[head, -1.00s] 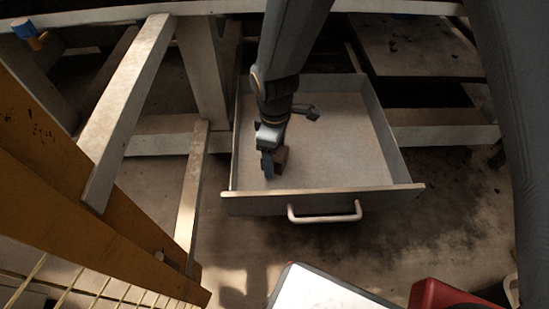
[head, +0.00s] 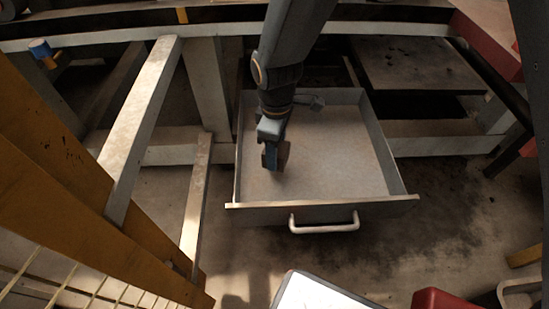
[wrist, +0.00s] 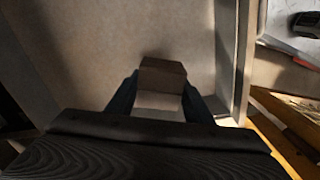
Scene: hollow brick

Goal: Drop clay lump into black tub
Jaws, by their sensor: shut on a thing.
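My gripper (head: 272,160) is shut on a small brown, block-shaped lump (head: 284,154), which I take to be the clay lump. It is over the left part of an open grey drawer (head: 345,160). In the wrist view the lump (wrist: 163,76) sits between the two dark fingers of my gripper (wrist: 160,100), with a brown upper face and a paler face towards me. The lump appears clear of the drawer floor, but the gap is hard to judge. I cannot make out a black tub in either view.
The drawer's front has a pale handle (head: 324,226). Pale bench legs and a yellow-brown beam (head: 60,170) stand at the left. A red object (head: 440,300), a white-topped thing (head: 325,295) and a cut-off round rim (head: 520,288) lie along the bottom. Floor shows at right.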

